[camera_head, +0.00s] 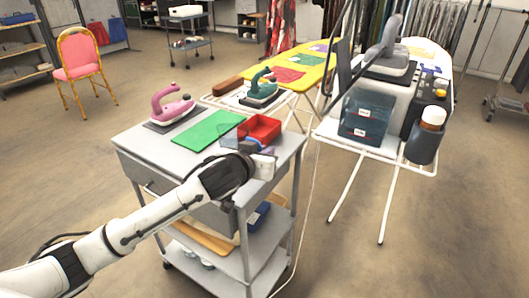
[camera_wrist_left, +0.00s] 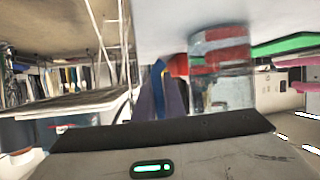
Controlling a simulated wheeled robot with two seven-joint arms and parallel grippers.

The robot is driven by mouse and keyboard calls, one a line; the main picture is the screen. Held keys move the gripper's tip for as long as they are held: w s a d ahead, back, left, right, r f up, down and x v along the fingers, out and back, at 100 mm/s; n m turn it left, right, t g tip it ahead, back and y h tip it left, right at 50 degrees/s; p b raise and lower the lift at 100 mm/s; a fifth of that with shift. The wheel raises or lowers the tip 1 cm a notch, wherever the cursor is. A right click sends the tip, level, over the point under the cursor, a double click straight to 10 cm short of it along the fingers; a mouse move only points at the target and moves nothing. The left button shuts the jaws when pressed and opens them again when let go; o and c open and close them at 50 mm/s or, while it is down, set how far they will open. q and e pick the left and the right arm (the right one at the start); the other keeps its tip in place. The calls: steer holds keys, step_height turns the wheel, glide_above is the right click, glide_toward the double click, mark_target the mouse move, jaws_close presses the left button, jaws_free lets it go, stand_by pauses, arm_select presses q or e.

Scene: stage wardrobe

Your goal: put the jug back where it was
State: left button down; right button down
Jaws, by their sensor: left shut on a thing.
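My left gripper (camera_head: 262,158) reaches over the right front part of the grey cart's top, just in front of a red tray. In the left wrist view it is shut on a clear, see-through jug (camera_wrist_left: 222,88), with the tray's red showing through it. In the head view the jug is mostly hidden by the gripper and wrist. I cannot tell whether its base touches the cart. My right gripper is in neither view.
The cart top (camera_head: 148,146) also holds a pink iron (camera_head: 171,106), a green mat (camera_head: 209,131) and the red tray (camera_head: 260,128). Behind stand ironing boards with a teal iron (camera_head: 262,90).

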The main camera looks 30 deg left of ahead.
arm_select(q)
steer(key=c, duration=1.8)
jaws_free()
steer(key=shift+f, duration=0.1)
steer(key=shift+c, duration=0.2)
steer(key=p+v, duration=0.1)
steer(key=v, duration=1.1)
